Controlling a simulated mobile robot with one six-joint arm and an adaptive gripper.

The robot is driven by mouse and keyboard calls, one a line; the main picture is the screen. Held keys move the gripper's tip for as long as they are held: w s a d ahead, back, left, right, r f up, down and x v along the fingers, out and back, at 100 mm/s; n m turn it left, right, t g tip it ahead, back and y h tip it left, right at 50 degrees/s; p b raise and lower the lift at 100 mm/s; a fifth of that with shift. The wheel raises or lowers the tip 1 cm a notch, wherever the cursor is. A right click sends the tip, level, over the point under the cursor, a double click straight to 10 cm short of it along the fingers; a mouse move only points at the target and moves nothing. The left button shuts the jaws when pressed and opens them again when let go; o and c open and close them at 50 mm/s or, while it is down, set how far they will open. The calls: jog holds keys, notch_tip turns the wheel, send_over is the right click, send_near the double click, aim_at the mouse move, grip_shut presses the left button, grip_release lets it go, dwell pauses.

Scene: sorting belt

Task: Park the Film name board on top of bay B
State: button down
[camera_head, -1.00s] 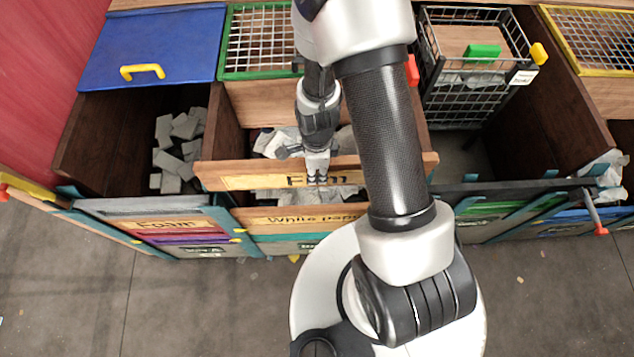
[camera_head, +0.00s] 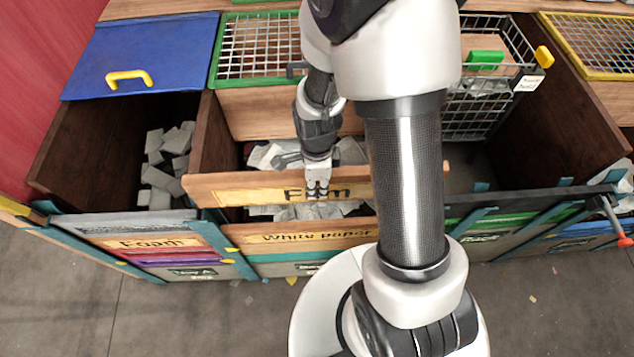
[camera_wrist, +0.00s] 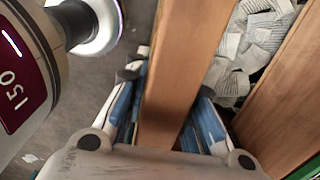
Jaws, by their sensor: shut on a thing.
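The Film name board (camera_head: 255,190) is a long wooden board with a yellow panel lettered "Film". My gripper (camera_head: 318,188) is shut on its upper edge near the middle, over the lettering. In the wrist view the plain wooden board (camera_wrist: 187,60) runs between the blue-padded fingers (camera_wrist: 165,125). The board lies crosswise over the front part of the middle bay, above a front board (camera_head: 290,238) lettered "White paper". Grey-white scraps (camera_head: 300,212) show between the two boards. I cannot tell whether the Film board touches the bay. My arm hides its right part.
The left bay has a blue lid (camera_head: 145,60), grey blocks (camera_head: 165,165) and a front lettered "Foam" (camera_head: 150,243). A green-framed grid (camera_head: 255,50) stands behind the middle bay. A wire basket (camera_head: 485,105) sits at the right. A dark bar with a red tip (camera_head: 622,241) sticks out far right.

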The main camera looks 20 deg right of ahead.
aim_at(317, 196)
dwell(0.3)
jog(key=shift+f+b, duration=6.05)
jog(key=shift+f, duration=2.4)
jog(key=shift+f, duration=0.1)
jog(key=shift+f, duration=0.6)
jog(key=c, duration=1.3)
grip_release()
jog(key=shift+s, duration=0.1)
notch_tip(317, 196, up, 12)
jog(key=shift+r, duration=0.1)
